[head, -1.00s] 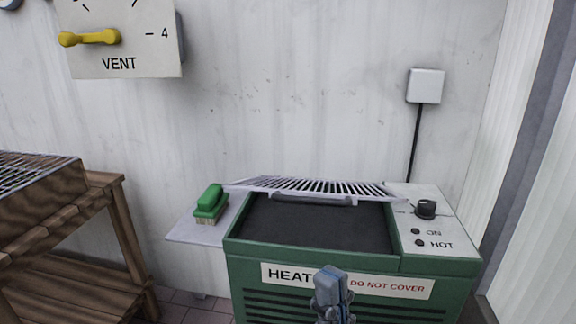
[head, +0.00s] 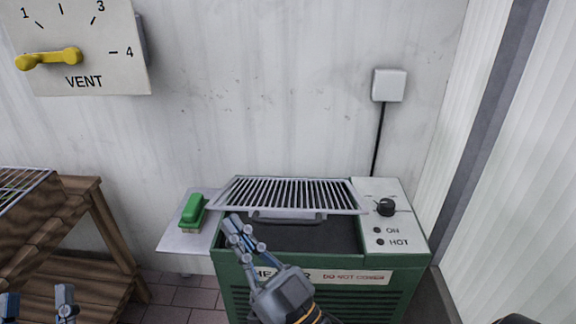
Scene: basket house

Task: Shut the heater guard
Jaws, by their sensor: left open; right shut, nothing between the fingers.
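The heater (head: 232,270) is a green box with a dark recessed top. Its guard (head: 300,193), a pale barred grille, stands part open, its front edge raised above the rear of the recess. The guard's handle (head: 290,218) is a dark grey bar along that front edge. My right gripper (head: 236,226) is shut and empty. Its fingertips overlap the heater's front left corner, just below the guard's left front corner; I cannot tell whether they touch. My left gripper (head: 38,300) is open and empty at the bottom left, away from the heater.
A green brush (head: 192,212) lies on the side shelf (head: 180,239) left of the heater. The control panel (head: 393,227) with a black knob is on the right. A wooden bench (head: 97,215) stands at the left. The VENT dial (head: 92,55) is on the back wall.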

